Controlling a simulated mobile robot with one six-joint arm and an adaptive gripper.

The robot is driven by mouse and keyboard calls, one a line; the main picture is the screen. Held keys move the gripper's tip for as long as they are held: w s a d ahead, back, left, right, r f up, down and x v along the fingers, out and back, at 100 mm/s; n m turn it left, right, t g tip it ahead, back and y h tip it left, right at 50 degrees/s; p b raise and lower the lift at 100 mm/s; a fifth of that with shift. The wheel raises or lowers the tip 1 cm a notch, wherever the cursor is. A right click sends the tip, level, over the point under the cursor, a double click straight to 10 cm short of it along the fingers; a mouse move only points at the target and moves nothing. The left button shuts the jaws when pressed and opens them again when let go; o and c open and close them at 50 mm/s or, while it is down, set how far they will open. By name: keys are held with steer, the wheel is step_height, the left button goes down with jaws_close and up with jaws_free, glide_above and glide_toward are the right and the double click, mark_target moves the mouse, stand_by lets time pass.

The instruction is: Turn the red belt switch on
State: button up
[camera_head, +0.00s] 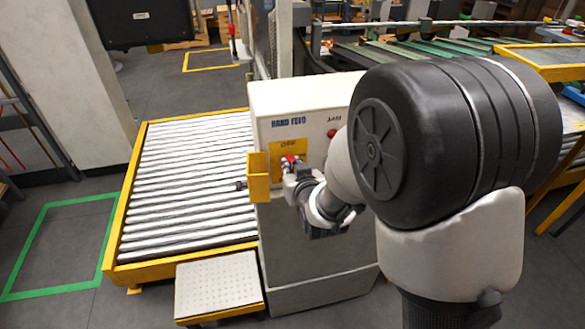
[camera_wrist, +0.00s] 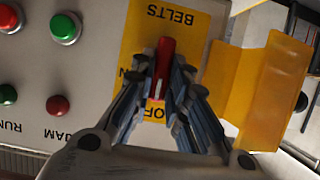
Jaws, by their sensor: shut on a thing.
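The red belt switch (camera_wrist: 165,62) is a narrow red handle on a yellow plate (camera_wrist: 200,28) lettered BELTS in the wrist view. The plate's lettering appears upside down there, with part of an OFF label showing near the fingers. My gripper (camera_wrist: 167,75) has its fingers closed around the red handle, one on each side. The fingers hide the lower part of the handle and some of the plate. In the head view the red handle (camera_head: 290,160) shows at my gripper (camera_head: 292,167), on the front of the pale HAND FEED cabinet (camera_head: 310,240).
A yellow bracket (camera_head: 258,178) juts out beside the switch. Green and red buttons, including a green one (camera_wrist: 65,27) and a red one (camera_wrist: 57,105), sit on the panel. A roller conveyor (camera_head: 185,185) and a low step (camera_head: 218,284) stand left of the cabinet.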

jaws_close()
steer(key=m+y+b, duration=0.1)
steer(key=m+y, duration=0.1)
steer(key=m, duration=0.2)
steer(key=d+m+y+b, duration=0.1)
steer(key=m+y, duration=0.1)
steer(key=m, duration=0.2)
steer(key=f+m+t+y+b, duration=0.1)
steer(key=m+y, duration=0.2)
steer(key=m, duration=0.2)
steer(key=shift+w+d, duration=0.15)
steer(key=shift+w, duration=0.1)
stand_by(0.5)
steer(key=shift+m, duration=0.3)
steer(key=o, duration=0.7)
jaws_free()
steer(key=shift+f, duration=0.1)
steer(key=shift+o, duration=0.2)
steer(key=shift+y, duration=0.3)
